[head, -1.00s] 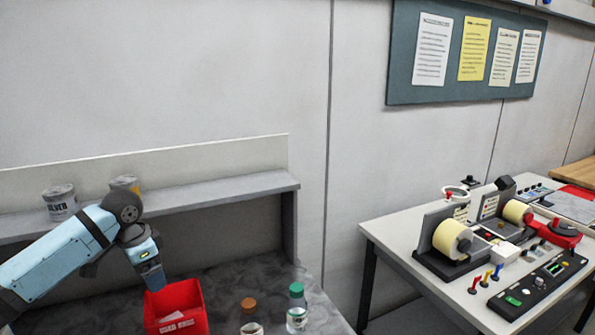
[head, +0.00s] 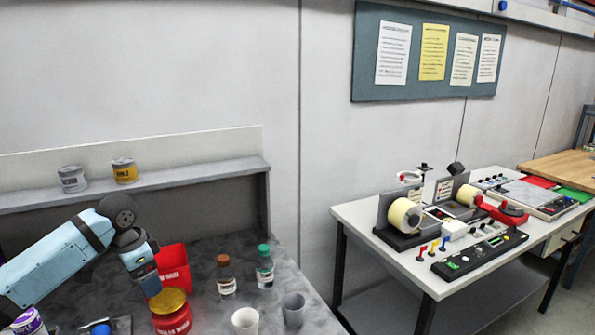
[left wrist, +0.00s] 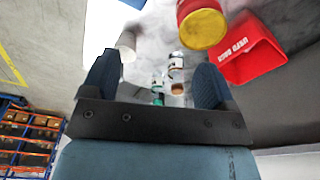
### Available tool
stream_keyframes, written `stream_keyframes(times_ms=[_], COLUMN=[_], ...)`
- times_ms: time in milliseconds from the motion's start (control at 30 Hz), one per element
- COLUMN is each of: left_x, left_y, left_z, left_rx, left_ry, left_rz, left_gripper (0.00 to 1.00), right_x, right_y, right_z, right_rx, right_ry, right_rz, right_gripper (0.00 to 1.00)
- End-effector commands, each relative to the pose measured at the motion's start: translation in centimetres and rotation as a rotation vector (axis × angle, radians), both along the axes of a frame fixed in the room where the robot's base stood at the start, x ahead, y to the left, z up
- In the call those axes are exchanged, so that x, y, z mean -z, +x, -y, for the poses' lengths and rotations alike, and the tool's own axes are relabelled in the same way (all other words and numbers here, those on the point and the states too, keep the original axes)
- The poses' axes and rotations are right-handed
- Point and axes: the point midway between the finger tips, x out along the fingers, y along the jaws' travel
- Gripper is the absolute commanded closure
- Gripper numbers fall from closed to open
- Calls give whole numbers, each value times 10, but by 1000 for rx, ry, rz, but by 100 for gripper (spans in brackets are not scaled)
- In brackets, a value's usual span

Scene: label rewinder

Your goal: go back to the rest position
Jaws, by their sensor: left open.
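My left gripper (left wrist: 157,85) is open in the left wrist view, with its two dark blue fingers spread and nothing held between them. In the head view my left arm comes in from the left, and its gripper end (head: 148,281) is over the grey bench, at a red tin with a yellow lid (head: 170,312). From this view I cannot tell whether it touches the tin. The tin also shows beyond the right finger in the left wrist view (left wrist: 203,28). My right gripper is in neither view.
A red bin (head: 173,266), two bottles (head: 226,276) and two cups (head: 293,309) stand near the arm. A shelf (head: 215,177) with two cans runs behind it. The label rewinder (head: 430,215) is on a white table (head: 350,215) at the right, with a floor gap between.

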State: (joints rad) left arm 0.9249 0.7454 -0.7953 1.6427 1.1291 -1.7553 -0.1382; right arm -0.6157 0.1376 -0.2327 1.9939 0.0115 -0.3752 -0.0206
Motion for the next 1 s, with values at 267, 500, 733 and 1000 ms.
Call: stream_keyframes(times_ms=[267,500,733,1000], left_x=[66,142,215,268], left_y=[-11,-39,-92,-170], left_z=[42,93,142,162], left_rx=[2,-27,-120,-275], left_ry=[-83,-211,-368,-481], left_rz=[69,177,321,488], left_gripper=[20,20,20,20], right_x=[1,-4,-6,-8], right_y=[-2,2,0,0], right_z=[0,0,2,3], right_rx=[0,2,4,5], right_ry=[0,0,-3,-3], right_rz=[-6,3,0,1], right_gripper=[57,57,57,57])
